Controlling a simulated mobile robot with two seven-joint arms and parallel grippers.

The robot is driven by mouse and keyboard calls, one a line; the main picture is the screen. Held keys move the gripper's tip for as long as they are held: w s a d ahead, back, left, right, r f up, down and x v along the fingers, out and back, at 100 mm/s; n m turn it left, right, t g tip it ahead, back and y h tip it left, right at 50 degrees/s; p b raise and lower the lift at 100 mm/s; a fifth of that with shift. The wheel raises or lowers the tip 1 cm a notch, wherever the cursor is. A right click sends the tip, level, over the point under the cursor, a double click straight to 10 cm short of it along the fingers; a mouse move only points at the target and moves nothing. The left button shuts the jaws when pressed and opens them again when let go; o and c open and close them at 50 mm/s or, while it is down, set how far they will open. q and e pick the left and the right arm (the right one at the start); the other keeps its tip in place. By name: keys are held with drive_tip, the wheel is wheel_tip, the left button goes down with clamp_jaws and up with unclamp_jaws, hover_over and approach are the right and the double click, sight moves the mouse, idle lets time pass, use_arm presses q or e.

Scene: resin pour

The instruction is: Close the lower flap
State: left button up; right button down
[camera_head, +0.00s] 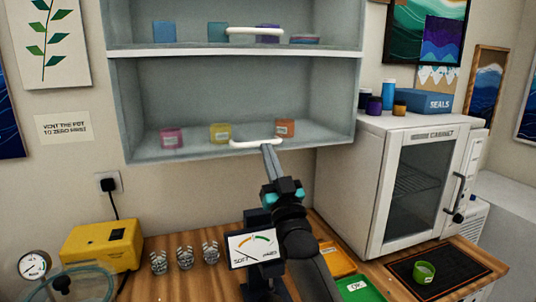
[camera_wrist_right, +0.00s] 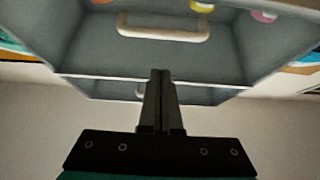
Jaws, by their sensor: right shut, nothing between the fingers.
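The grey wall cupboard has an upper and a lower compartment. The lower flap's white handle (camera_head: 257,142) is close to the lower compartment's bottom front edge; it also shows in the right wrist view (camera_wrist_right: 163,28). The flap panel seems clear, and I cannot tell exactly how far it stands from the frame. My right gripper (camera_head: 266,147) is shut and empty, pointing up, its tips just below that handle in the head view. Whether they touch the flap or handle I cannot tell. In the right wrist view the shut fingers (camera_wrist_right: 161,75) show in front of the cupboard. My left gripper is out of view.
The upper flap's handle (camera_head: 255,33) is above. Pink (camera_head: 172,138), yellow (camera_head: 220,132) and orange (camera_head: 284,127) jars stand in the lower compartment. A white cabinet (camera_head: 372,185) stands right, a yellow machine (camera_head: 103,246) left.

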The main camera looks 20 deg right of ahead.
drive_tip(key=s+a+f+n+g, duration=0.1)
drive_tip(key=s+f+g, duration=0.4)
drive_tip(key=f, duration=0.4)
drive_tip(key=s+a+f+g+b, duration=0.1)
drive_tip(key=s+f+g, duration=0.2)
drive_tip(key=s+f, duration=0.55)
drive_tip(key=s+a+f+n+g, duration=0.1)
drive_tip(key=s+f+g, duration=0.35)
drive_tip(key=f, duration=0.55)
drive_tip(key=s+d+f+g+h, duration=0.1)
drive_tip(key=s+f+g, duration=0.4)
drive_tip(key=s, duration=0.6)
drive_tip(key=s+d+f+g, duration=0.1)
drive_tip(key=s+f+g, duration=0.35)
drive_tip(key=s, duration=0.65)
wheel_tip(320, 180, down, 26)
drive_tip(key=s+b, duration=0.1)
drive_tip(key=b, duration=0.3)
use_arm(q)
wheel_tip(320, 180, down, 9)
drive_tip(key=b, duration=0.3)
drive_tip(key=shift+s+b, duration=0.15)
drive_tip(key=shift+b, duration=0.25)
use_arm(e)
drive_tip(key=s+d+f+g, duration=0.2)
drive_tip(key=s+f, duration=1.3)
drive_tip(key=f, duration=0.2)
drive_tip(key=shift+s+d+f, duration=0.15)
drive_tip(key=shift+s, duration=0.25)
